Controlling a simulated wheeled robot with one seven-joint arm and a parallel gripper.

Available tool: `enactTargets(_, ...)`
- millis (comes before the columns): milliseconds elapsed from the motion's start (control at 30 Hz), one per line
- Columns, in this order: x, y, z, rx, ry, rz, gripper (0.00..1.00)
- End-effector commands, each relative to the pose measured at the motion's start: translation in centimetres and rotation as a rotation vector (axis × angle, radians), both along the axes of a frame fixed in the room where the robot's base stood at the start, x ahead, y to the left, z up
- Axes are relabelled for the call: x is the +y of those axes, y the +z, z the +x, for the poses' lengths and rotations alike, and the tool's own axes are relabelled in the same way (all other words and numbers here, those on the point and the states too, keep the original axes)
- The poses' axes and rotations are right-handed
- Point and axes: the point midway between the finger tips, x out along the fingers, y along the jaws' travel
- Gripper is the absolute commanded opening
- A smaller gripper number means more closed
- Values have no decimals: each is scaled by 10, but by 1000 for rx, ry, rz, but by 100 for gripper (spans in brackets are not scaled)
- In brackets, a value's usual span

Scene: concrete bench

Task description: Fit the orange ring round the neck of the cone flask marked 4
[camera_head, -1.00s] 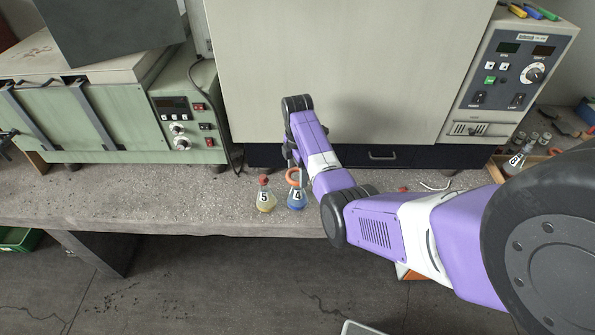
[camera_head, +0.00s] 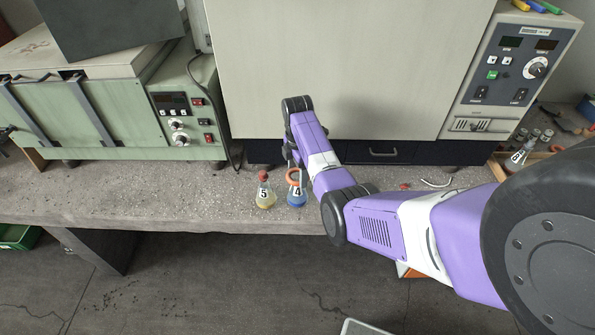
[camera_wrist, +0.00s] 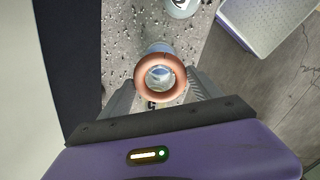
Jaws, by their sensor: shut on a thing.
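The cone flask marked 4 (camera_head: 297,198) stands upright on the bench and holds blue liquid. The orange ring (camera_head: 293,176) is at the top of this flask in the head view. In the wrist view the ring (camera_wrist: 140,78) lies between the fingertips, with the flask's glass showing through its hole and beyond its rim. The ring looks nearly in line with the neck; I cannot tell whether it is round it or just above. My gripper (camera_wrist: 161,82) is shut on the ring. In the head view my arm hides most of the gripper.
The flask marked 5 (camera_head: 265,199), with yellow liquid and a red top, stands close left of flask 4. Another flask (camera_wrist: 181,6) shows at the wrist view's top edge. The bench's front edge is near. A big pale cabinet (camera_head: 340,70) stands behind.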

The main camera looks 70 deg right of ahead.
Motion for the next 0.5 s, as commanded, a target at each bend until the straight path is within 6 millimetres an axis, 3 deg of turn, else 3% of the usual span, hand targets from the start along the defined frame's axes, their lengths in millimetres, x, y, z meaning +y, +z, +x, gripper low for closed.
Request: enactTargets(500, 0, -12, 0, 0, 0, 0, 23)
